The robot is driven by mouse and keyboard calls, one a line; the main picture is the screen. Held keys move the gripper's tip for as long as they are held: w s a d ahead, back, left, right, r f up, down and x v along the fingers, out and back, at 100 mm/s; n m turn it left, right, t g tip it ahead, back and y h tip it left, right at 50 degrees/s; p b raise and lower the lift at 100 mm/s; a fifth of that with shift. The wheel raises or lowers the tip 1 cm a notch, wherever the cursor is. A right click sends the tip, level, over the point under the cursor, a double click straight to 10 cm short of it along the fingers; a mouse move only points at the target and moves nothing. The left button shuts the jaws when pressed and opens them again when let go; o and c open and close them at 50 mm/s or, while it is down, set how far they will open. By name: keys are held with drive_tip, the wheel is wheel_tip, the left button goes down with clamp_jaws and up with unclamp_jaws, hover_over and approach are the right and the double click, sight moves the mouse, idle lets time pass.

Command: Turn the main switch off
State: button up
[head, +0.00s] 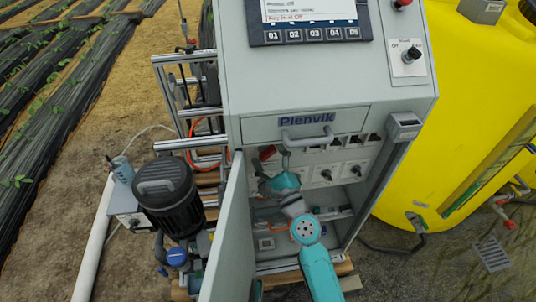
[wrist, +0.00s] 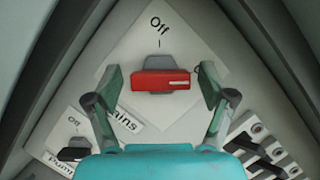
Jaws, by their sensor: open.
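The main switch is a red handle (wrist: 160,81) on a pale square plate (wrist: 188,45) in the wrist view. The handle lies crosswise, its white mark toward the right end. The word "Off" stands above it with a short line. A partly hidden label ending in "ains" is at lower left. My gripper (wrist: 158,77) is open, one finger on each side of the handle, with small gaps visible. In the head view a red switch part (head: 267,152) shows inside the cabinet, beside my gripper (head: 264,168).
The cabinet door (head: 232,240) stands open left of my arm. A pump switch (wrist: 73,154) with its own "Off" label and a row of breakers (wrist: 262,150) are close by. More knobs (head: 326,174) sit to the right. A black motor (head: 166,195) stands outside at left.

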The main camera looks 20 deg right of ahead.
drive_tip(key=c, duration=1.2)
drive_tip(key=shift+o, duration=0.2)
drive_tip(key=shift+n+g, duration=0.3)
drive_tip(key=shift+n, duration=0.3)
drive_tip(key=n, duration=0.2)
drive_tip(key=n+g+y, duration=0.1)
drive_tip(key=n, duration=0.1)
drive_tip(key=shift+d+n+y, duration=0.1)
drive_tip(key=shift+n+y, duration=0.2)
drive_tip(key=shift+n, duration=0.1)
drive_tip(key=n+g, duration=0.2)
drive_tip(key=n, duration=0.2)
drive_tip(key=n+g, duration=0.1)
drive_tip(key=n, duration=0.1)
drive_tip(key=n+g+h, duration=0.1)
drive_tip(key=n, duration=0.1)
drive_tip(key=shift+r+n, duration=0.1)
drive_tip(key=shift+n, duration=0.3)
drive_tip(key=shift+n+g+h, duration=0.4)
drive_tip(key=shift+n+h, duration=0.2)
drive_tip(key=shift+n, duration=0.5)
